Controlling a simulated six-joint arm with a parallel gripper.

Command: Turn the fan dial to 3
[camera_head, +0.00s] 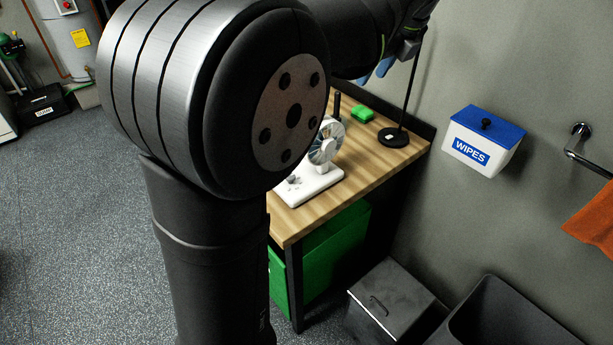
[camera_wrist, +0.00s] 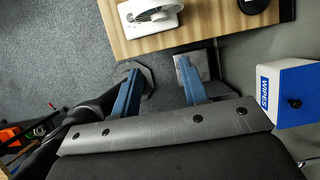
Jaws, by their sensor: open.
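A white desk fan with a round caged head (camera_head: 326,141) stands on the wooden table, and its flat white base (camera_head: 310,184) reaches toward the table's front left. A small grey dial (camera_head: 293,180) sits on the base; its setting is too small to read. The fan also shows at the top of the wrist view (camera_wrist: 150,22), cut off by the frame edge. My gripper (camera_wrist: 158,88) is open and empty, its two blue fingers apart, with the fan beyond the fingertips. In the head view my gripper (camera_head: 375,71) shows only partly, high near the wall, behind my arm.
A wipes box (camera_head: 484,141) hangs on the wall at right. A green crate (camera_head: 335,245) is under the table; dark bins (camera_head: 395,300) stand in front.

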